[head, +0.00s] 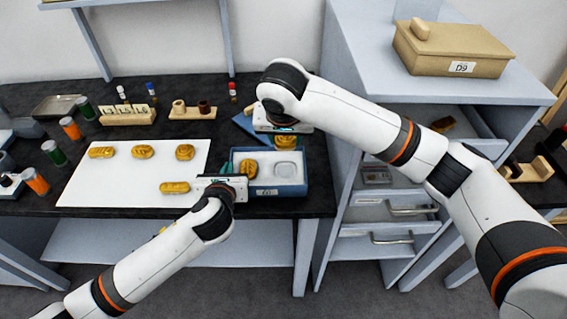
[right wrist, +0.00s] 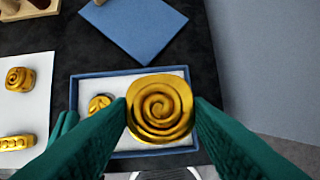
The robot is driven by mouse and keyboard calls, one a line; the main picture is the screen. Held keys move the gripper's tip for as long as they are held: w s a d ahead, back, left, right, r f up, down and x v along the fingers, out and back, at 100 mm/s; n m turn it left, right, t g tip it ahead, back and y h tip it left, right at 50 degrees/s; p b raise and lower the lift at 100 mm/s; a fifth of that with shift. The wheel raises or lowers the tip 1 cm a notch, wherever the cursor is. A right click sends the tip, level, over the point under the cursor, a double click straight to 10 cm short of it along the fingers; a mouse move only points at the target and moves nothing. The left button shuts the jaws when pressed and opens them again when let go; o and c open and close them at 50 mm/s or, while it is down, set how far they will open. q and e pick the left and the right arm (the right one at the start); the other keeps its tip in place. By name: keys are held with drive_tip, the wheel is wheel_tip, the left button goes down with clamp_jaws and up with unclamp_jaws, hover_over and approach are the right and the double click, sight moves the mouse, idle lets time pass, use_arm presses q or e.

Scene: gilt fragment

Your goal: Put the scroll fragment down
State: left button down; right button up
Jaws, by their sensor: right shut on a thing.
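My right gripper (right wrist: 160,115) is shut on a gold scroll fragment (right wrist: 160,105) with a spiral face, seen close up in the right wrist view. In the head view the fragment (head: 284,141) shows just below the right gripper (head: 283,129), over the back of a blue tray (head: 277,191). The tray has a pale lining, one gold piece (head: 251,168) on its left and an empty pale recess (head: 285,169) on its right. Whether the fragment touches the tray cannot be told. My left gripper (head: 238,178) is at the tray's left edge; its jaw opening is unclear.
A white mat (head: 110,180) left of the tray bears several gold pieces. A blue sheet (right wrist: 135,25) lies behind the tray. Bottles and small racks (head: 128,116) stand along the back. A drawer cabinet (head: 345,110) with a lidded box (head: 440,60) stands right of the table.

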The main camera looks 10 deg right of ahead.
sight(287, 173)
wheel_tip(287, 173, down, 9)
idle(0.4)
use_arm(q)
drive_tip(key=shift+s+d+r, duration=0.15)
drive_tip(key=shift+s+r, duration=0.05)
drive_tip(key=shift+s, duration=0.05)
use_arm(e)
drive_tip(key=shift+s+d+f, duration=0.15)
drive_tip(key=shift+s+f, duration=0.2)
drive_tip(key=shift+f, duration=0.4)
drive_tip(key=o, duration=0.9)
use_arm(q)
drive_tip(key=shift+w, duration=0.1)
use_arm(e)
drive_tip(key=shift+w+r, duration=0.1)
drive_tip(key=shift+r, duration=0.35)
use_arm(q)
drive_tip(key=shift+w+f, duration=0.15)
drive_tip(key=shift+f, duration=0.05)
use_arm(e)
drive_tip(key=shift+o, duration=0.3)
drive_tip(key=v, duration=1.2)
drive_tip(key=shift+w+r, duration=0.25)
drive_tip(key=shift+r, duration=0.05)
